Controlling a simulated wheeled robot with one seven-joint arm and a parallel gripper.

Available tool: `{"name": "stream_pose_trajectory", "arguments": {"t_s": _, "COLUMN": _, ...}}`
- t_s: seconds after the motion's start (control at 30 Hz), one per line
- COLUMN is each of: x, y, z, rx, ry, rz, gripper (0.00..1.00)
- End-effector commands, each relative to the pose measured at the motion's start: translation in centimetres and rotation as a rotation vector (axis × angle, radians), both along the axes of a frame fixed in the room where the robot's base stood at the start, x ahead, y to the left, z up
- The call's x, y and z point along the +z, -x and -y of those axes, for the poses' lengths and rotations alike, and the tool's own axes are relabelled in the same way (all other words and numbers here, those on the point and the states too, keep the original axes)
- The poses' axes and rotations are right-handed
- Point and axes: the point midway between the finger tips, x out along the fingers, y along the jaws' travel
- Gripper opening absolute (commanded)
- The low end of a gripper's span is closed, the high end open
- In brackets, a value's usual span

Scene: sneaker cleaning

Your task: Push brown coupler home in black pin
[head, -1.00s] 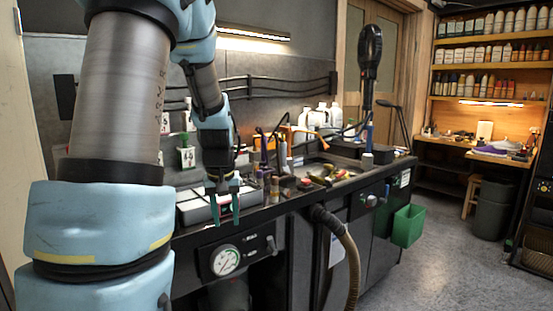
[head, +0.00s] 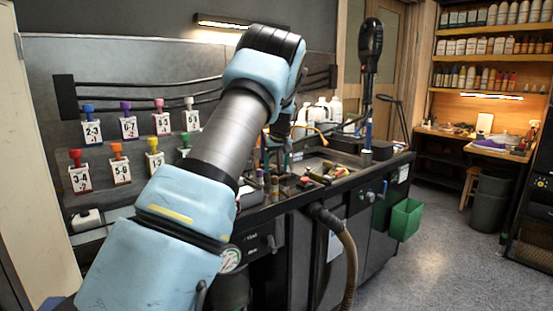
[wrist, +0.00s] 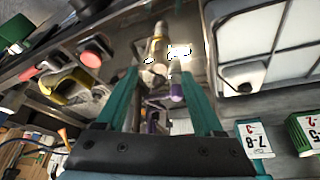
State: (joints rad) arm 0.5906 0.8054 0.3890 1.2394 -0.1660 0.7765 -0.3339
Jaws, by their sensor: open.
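In the wrist view my gripper (wrist: 158,76) has its two teal fingers apart, with nothing clamped between them. A tan, upright-looking fitting (wrist: 158,45) shows just beyond the fingertips, roughly centred in the gap; it may be the brown coupler, but I cannot tell for certain. A purple-tipped piece (wrist: 177,92) shows between the fingers, nearer the right one. In the head view a small brownish cylinder (head: 275,188) stands at the bench's front.
A white compartment tray (wrist: 262,45) lies to the right in the wrist view. A red-capped piece (wrist: 92,58) and a yellow piece (wrist: 75,88) lie left. Numbered tags with coloured knobs (head: 129,127) line the wall. A hose (head: 340,232) hangs at the bench front.

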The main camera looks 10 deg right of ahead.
Motion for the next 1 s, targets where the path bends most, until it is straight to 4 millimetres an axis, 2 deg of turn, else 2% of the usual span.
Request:
{"name": "stream_pose_trajectory", "arguments": {"t_s": 0.3, "x": -4.9, "y": -2.1, "z": -0.3, "rx": 0.001, "ry": -0.002, "rz": -0.001, "gripper": 0.69}}
{"name": "stream_pose_trajectory", "arguments": {"t_s": 0.5, "x": -6.7, "y": -2.8, "z": -0.3, "rx": 0.000, "ry": -0.001, "rz": -0.001, "gripper": 0.69}}
{"name": "stream_pose_trajectory", "arguments": {"t_s": 0.87, "x": -7.1, "y": -3.0, "z": -0.3, "rx": 0.000, "ry": 0.000, "rz": 0.001, "gripper": 0.69}}
{"name": "stream_pose_trajectory", "arguments": {"t_s": 1.0, "x": -7.1, "y": -3.0, "z": -0.3, "rx": 0.000, "ry": 0.000, "rz": 0.001, "gripper": 0.53}}
